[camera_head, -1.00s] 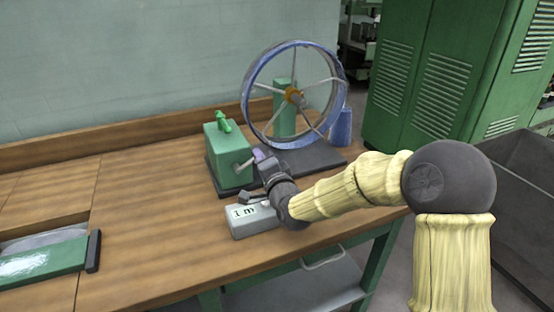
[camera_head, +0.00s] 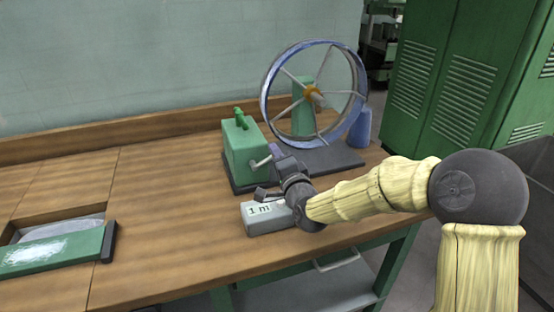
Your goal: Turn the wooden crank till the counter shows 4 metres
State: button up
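A green box (camera_head: 243,150) with a short metal crank arm (camera_head: 261,162) on its right side stands on the wooden bench. A small purple-grey piece (camera_head: 276,151) shows at the crank's outer end; I cannot tell whether it is the grip or part of my gripper. My gripper (camera_head: 279,160) is at the crank's outer end, its fingers mostly hidden behind its own dark body. I cannot see whether it is closed on the crank. The grey counter box (camera_head: 266,222) in front reads "1 m". A blue-rimmed spoked wheel (camera_head: 268,87) stands behind on a dark base.
A blue cylinder (camera_head: 361,128) stands right of the wheel. A green-edged tray (camera_head: 50,252) is set at the bench's left. The bench (camera_head: 160,200) between tray and counter is clear. Green cabinets (camera_head: 455,90) stand at the right.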

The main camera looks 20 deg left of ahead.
jog(key=shift+d, duration=0.1)
jog(key=v, duration=1.7)
jog(key=shift+s+b, duration=0.15)
jog(key=shift+b, duration=0.15)
